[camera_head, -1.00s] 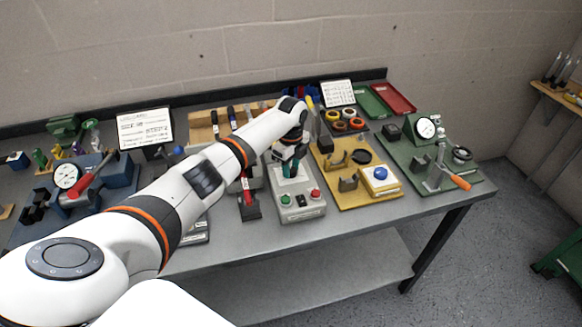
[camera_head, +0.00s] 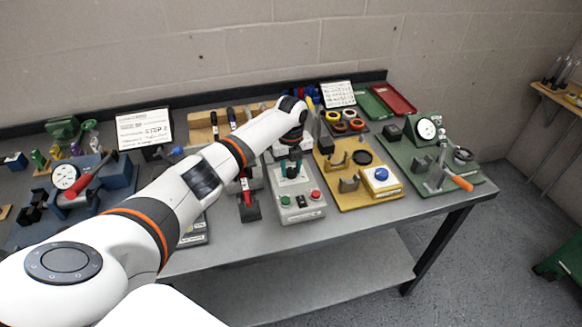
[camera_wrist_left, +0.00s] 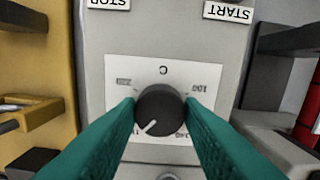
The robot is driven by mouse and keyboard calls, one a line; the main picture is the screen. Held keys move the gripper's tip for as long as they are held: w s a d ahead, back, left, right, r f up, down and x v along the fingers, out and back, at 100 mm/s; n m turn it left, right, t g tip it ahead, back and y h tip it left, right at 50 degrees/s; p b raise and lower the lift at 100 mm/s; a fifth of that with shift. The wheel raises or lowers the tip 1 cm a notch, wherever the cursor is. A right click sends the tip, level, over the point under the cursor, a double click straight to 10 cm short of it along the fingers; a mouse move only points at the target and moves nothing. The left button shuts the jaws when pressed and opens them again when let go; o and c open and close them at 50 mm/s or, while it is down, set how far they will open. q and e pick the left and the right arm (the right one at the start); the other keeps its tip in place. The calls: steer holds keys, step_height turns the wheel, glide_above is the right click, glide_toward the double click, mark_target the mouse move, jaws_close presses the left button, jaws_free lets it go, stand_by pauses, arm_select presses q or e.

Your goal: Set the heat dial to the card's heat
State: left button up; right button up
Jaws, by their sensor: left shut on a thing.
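The heat dial (camera_wrist_left: 160,109) is a dark round knob on a white printed scale plate (camera_wrist_left: 120,72). Its white pointer line slants toward the lower left of the left wrist view. The scale carries a C and numbers seen upside down; some are hidden by the fingers. My left gripper (camera_wrist_left: 161,112) has its teal fingers on both sides of the knob, shut on it. In the head view the left gripper (camera_head: 291,167) is over the grey control box (camera_head: 300,212). The card (camera_head: 145,128) stands at the back left with "STEP 2" on it; its smaller text is unreadable. My right gripper is not in view.
The box has a green button (camera_head: 285,200) and a red button (camera_head: 315,194) at its front. A yellow fixture board (camera_head: 350,199) stands right of it, a red-handled tool (camera_head: 247,192) left of it. My left arm crosses the table's left half.

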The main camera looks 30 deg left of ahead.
mark_target(291, 170)
arm_select(q)
steer(key=shift+w+r, duration=0.1)
steer(key=shift+r, duration=0.05)
steer(key=o, duration=1)
step_height(291, 170, up, 12)
steer(key=b, duration=0.3)
